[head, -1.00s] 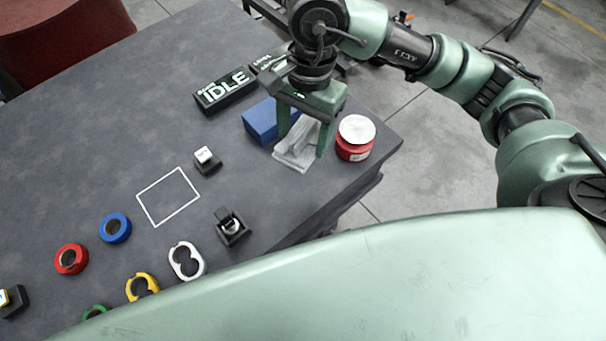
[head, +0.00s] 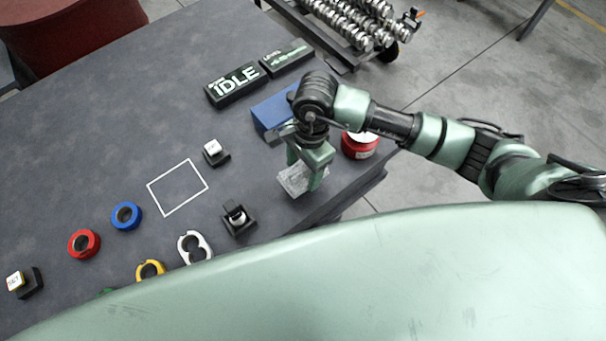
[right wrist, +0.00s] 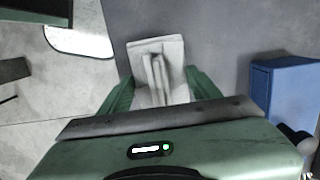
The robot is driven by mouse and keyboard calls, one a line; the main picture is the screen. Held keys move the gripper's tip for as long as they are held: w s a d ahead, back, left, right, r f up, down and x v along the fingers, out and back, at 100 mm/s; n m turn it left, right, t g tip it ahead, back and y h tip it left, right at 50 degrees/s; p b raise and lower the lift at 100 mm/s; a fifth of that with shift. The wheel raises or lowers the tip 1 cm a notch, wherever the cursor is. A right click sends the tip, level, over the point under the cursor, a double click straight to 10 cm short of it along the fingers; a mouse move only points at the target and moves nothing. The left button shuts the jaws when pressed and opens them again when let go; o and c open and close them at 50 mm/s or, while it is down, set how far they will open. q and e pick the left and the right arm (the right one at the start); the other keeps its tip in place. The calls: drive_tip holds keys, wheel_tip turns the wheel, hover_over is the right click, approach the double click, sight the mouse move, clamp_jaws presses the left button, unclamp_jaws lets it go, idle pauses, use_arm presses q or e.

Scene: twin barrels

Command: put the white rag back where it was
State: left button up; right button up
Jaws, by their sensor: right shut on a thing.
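The white rag (head: 296,181), a pale folded cloth, is at my right gripper (head: 305,172), near the table's front right edge. The right gripper points down and is shut on the rag, with a finger on each side. In the right wrist view the rag (right wrist: 157,62) has a raised, pinched fold in its middle between the green fingers (right wrist: 160,92). The flat part spreads out beyond the fingertips. I cannot tell whether the rag touches the table or hangs just above it. My left gripper is not in view.
A blue box (head: 272,108) and a red tin (head: 359,146) stand close behind the gripper. A black holder (head: 238,220) is left of the rag. A white outlined square (head: 177,187) on the table is empty. An IDLE sign (head: 236,86) stands farther back.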

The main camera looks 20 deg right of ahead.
sight(303, 178)
wheel_tip(303, 178, down, 4)
drive_tip(key=shift+f, duration=0.25)
drive_tip(key=shift+f, duration=0.2)
drive_tip(key=o, duration=1.2)
drive_tip(key=shift+r, duration=0.1)
